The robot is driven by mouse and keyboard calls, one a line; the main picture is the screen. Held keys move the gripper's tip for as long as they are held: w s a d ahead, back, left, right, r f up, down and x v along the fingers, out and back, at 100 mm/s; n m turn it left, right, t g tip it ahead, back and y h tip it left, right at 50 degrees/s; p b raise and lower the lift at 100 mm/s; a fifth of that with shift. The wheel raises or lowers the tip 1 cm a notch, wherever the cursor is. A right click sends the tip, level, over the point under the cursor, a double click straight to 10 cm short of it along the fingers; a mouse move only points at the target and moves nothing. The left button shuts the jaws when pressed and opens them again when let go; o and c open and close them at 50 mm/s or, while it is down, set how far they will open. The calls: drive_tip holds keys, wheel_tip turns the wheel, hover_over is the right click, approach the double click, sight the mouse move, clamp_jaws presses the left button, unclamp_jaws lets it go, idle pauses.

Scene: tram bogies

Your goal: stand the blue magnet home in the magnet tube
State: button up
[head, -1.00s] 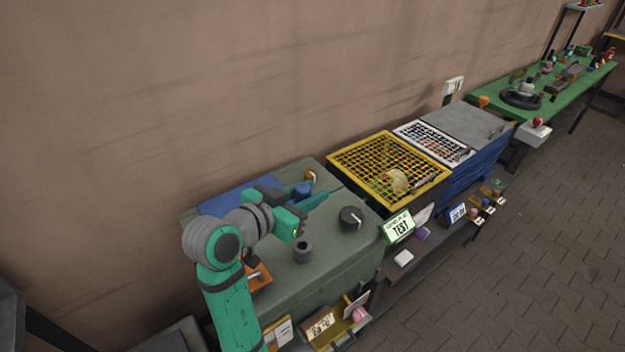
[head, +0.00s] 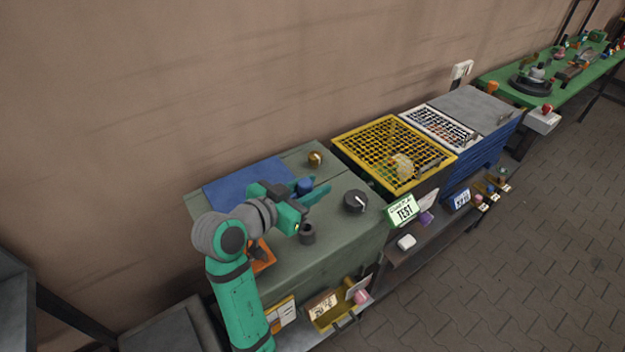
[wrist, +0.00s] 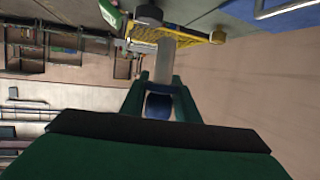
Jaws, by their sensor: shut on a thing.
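My gripper (head: 312,190) is shut on the blue magnet (head: 305,185), above the grey-green cabinet top. In the wrist view the magnet (wrist: 158,106) shows between the two green fingers (wrist: 160,88). A short dark grey open-topped cylinder (head: 307,234), which looks like the magnet tube, stands on the cabinet top just below the gripper in the head view. The magnet is apart from it. The magnet's lower end is hidden by the near finger.
A black knob (head: 355,201) and a brass fitting (head: 314,158) stand on the cabinet top (head: 335,232). A blue mat (head: 235,183) lies at the back left. An orange tray (head: 262,262) is partly behind my arm. A yellow mesh basket (head: 345,150) stands to the right.

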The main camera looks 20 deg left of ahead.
drive_tip(key=shift+f, duration=0.9)
drive_tip(key=shift+f, duration=3.95)
idle(0.9)
wheel_tip(320, 180, up, 7)
idle(1.9)
